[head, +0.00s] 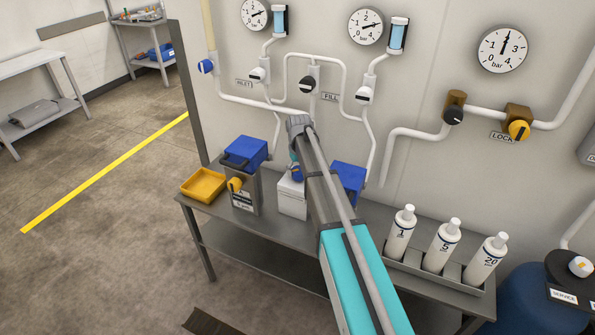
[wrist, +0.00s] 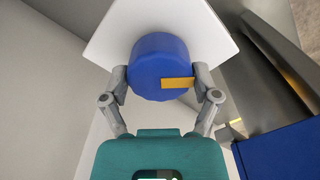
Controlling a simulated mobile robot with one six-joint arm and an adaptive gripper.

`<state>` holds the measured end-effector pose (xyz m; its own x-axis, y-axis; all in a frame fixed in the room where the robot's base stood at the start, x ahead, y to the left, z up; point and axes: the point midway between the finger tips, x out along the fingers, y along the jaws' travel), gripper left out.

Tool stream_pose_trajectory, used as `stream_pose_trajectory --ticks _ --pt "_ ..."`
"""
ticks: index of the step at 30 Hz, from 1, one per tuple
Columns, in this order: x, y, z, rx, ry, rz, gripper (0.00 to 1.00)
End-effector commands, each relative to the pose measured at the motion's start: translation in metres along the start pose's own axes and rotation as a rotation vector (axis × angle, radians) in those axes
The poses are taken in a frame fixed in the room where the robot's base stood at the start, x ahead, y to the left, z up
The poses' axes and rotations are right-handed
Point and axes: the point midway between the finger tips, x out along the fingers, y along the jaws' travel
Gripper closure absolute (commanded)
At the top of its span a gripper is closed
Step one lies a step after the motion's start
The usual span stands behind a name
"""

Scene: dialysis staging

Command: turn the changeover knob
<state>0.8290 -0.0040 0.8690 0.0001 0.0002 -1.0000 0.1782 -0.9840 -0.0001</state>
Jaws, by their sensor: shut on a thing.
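A round blue knob (wrist: 158,60) with an orange pointer mark (wrist: 178,83) fills the middle of the wrist view. The mark points to the right in that view. My gripper (wrist: 160,76) has one finger on each side of the knob, and it is shut on it. A white plate or box face (wrist: 205,30) lies behind the knob. In the head view my arm reaches over the bench to a white box (head: 291,197), with a bit of blue (head: 296,173) showing beside my arm. My arm hides most of the grip there.
Blue-topped units (head: 245,152) (head: 349,178) stand on both sides of the white box. A yellow tray (head: 204,185) is at the bench's left end. A rack (head: 430,275) of white bottles stands at right. Pipes, valves and gauges (head: 503,50) cover the wall behind.

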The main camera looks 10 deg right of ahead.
Motion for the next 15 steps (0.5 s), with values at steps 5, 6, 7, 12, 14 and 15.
stream_pose_trajectory --ticks 5,6,7,12,14,15 --pt "0.0001 0.0005 0.0003 0.040 0.000 0.001 0.69" --pt "0.0001 0.0005 0.0003 0.040 0.000 0.001 0.69" --pt "0.0001 0.0006 0.0003 0.040 0.000 0.001 0.69" --pt "0.0002 0.0008 0.0004 0.040 -0.001 0.001 0.14" --pt "0.0002 0.0008 0.0004 0.040 -0.001 0.001 0.03" --pt "0.0001 0.0008 0.0003 0.039 0.000 0.001 0.00"
